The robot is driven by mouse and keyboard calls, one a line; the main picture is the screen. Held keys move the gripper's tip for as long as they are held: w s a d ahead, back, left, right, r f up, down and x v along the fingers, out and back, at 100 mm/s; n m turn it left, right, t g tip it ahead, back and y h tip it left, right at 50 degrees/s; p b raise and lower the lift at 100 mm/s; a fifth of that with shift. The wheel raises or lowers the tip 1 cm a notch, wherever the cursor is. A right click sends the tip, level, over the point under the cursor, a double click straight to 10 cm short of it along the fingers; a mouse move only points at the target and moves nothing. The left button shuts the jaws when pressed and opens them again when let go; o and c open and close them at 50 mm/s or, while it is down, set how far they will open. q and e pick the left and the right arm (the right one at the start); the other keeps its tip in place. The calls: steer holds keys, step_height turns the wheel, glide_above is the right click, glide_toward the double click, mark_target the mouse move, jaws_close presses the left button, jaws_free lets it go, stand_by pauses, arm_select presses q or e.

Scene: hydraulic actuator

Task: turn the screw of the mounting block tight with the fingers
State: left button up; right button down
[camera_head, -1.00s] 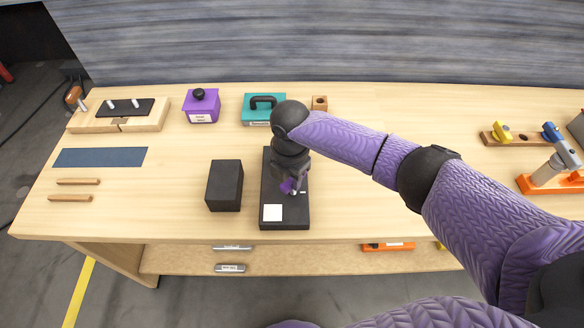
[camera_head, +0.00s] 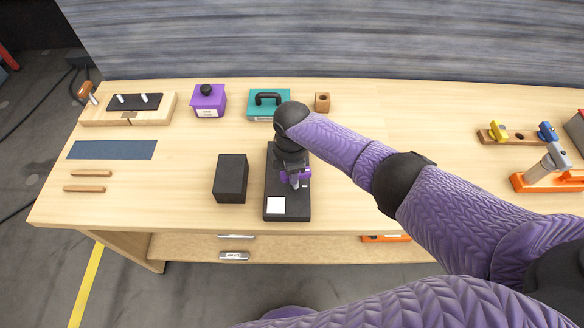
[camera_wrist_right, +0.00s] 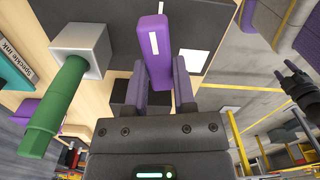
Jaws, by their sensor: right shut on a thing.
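A purple bar-shaped screw head with a white stripe (camera_wrist_right: 153,45) stands between the fingers of my right gripper (camera_wrist_right: 158,82) in the right wrist view. The fingers are shut on it. In the head view my right gripper (camera_head: 292,172) points down at the black base plate (camera_head: 288,213), and the purple piece (camera_head: 297,178) shows small at its tips. A grey square block (camera_wrist_right: 82,48) with a green rod (camera_wrist_right: 55,108) shows left of the fingers in the wrist view; my arm hides it in the head view. A dark gripper, seemingly my left (camera_wrist_right: 297,85), is at the wrist view's right edge.
A black box (camera_head: 230,179) stands close left of the base plate. A purple box (camera_head: 208,101), a teal case (camera_head: 268,105) and a small wooden block (camera_head: 322,102) stand behind. Wooden sticks (camera_head: 88,174) and a blue mat (camera_head: 112,150) lie left. The table right of the plate is mostly clear.

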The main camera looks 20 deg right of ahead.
arm_select(q)
steer(key=shift+a, duration=0.3)
arm_select(e)
steer(key=shift+c, duration=2.4)
jaws_free()
arm_select(q)
steer(key=shift+d, duration=0.35)
arm_select(e)
steer(key=shift+o, duration=0.2)
arm_select(q)
steer(key=r+p, duration=0.4)
steer(key=shift+w+a, duration=0.15)
steer(key=shift+a, duration=0.2)
arm_select(e)
step_height(320, 180, up, 10)
